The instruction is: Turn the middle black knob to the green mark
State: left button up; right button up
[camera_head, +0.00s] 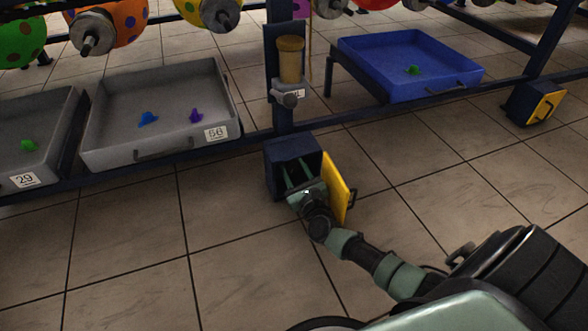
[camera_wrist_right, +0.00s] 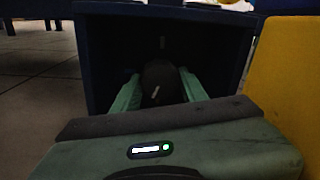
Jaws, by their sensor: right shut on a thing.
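A dark blue box (camera_head: 281,163) with its yellow door (camera_head: 337,186) swung open stands below the rack. My right gripper (camera_head: 297,173) reaches into this box. In the right wrist view, the black knob (camera_wrist_right: 158,84) is inside the dark box, with a pale line on its face. The two green fingers of my right gripper lie on either side of the knob and are shut on it. A small pale mark shows on the back wall above the knob; I cannot tell its color. No green mark can be made out. My left gripper is not in view.
The open yellow door (camera_wrist_right: 282,85) stands close to the right of my gripper. A second box with a yellow door (camera_head: 546,106) is at the far right. Grey trays (camera_head: 110,153) and a blue tray (camera_head: 420,89) are on the rack. The tiled floor in front is clear.

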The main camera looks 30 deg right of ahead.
jog(key=n+p, duration=0.2)
jog(key=n, duration=0.3)
jog(key=shift+n, duration=0.4)
jog(key=n+p, duration=0.2)
jog(key=n, duration=0.3)
jog(key=shift+r+n, duration=0.1)
jog(key=shift+n, duration=0.2)
jog(key=n+p, duration=0.2)
jog(key=n, duration=0.3)
jog(key=n+p, duration=0.1)
jog(key=n, duration=0.4)
jog(key=o, duration=1.4)
